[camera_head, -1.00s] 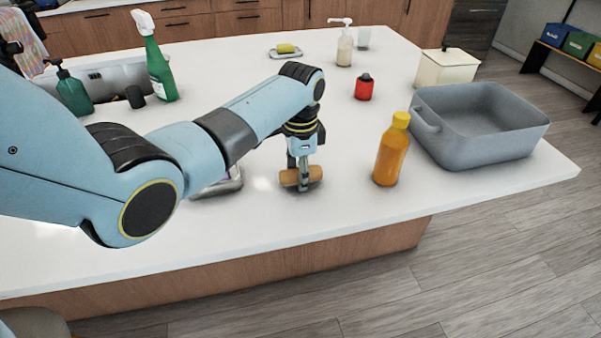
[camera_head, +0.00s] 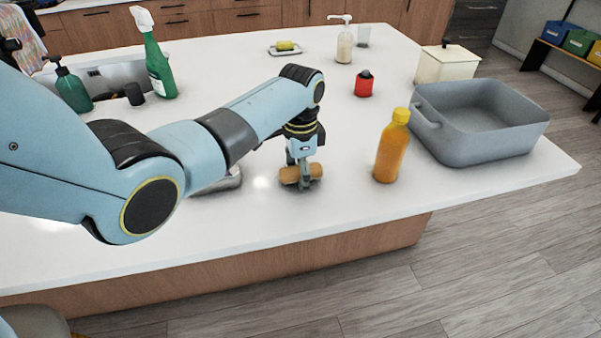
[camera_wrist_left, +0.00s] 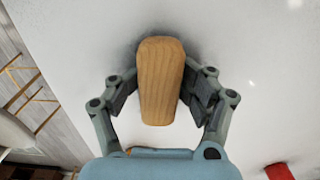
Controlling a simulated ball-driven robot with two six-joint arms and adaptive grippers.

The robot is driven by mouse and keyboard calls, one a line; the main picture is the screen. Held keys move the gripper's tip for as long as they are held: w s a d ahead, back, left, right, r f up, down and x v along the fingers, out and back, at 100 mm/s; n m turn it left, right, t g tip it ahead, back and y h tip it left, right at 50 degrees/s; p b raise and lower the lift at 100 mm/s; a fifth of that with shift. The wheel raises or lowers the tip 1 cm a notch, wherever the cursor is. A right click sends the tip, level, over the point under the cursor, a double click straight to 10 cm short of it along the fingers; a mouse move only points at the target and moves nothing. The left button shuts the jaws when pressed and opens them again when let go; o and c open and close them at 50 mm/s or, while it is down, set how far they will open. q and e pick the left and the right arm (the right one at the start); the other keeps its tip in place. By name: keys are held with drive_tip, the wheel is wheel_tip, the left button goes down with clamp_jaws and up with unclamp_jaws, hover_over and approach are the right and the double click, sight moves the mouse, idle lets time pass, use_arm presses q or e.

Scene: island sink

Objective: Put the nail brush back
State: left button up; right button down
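The nail brush (camera_head: 288,174), with a plain wooden back, lies on the white counter (camera_head: 350,215) near its front edge. My left gripper (camera_head: 304,180) points straight down over it. In the left wrist view the brush (camera_wrist_left: 160,105) lies lengthwise between the two fingers of the left gripper (camera_wrist_left: 162,85). The fingers are apart, one on each side, with a narrow gap visible beside the wood. The brush's underside is hidden. My right gripper is not in view.
An orange bottle (camera_head: 391,150) stands right of the gripper, beside a grey basin (camera_head: 470,150). A red container (camera_head: 364,84) is behind. A metallic dish (camera_head: 222,184) is partly hidden by my arm. A green spray bottle (camera_head: 158,70) stands near the sink. Counter in front is clear.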

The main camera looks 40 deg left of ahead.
use_arm(q)
drive_tip(key=shift+s+f, duration=0.15)
wheel_tip(320, 180, up, 14)
drive_tip(key=shift+w+f, duration=0.2)
idle(0.7)
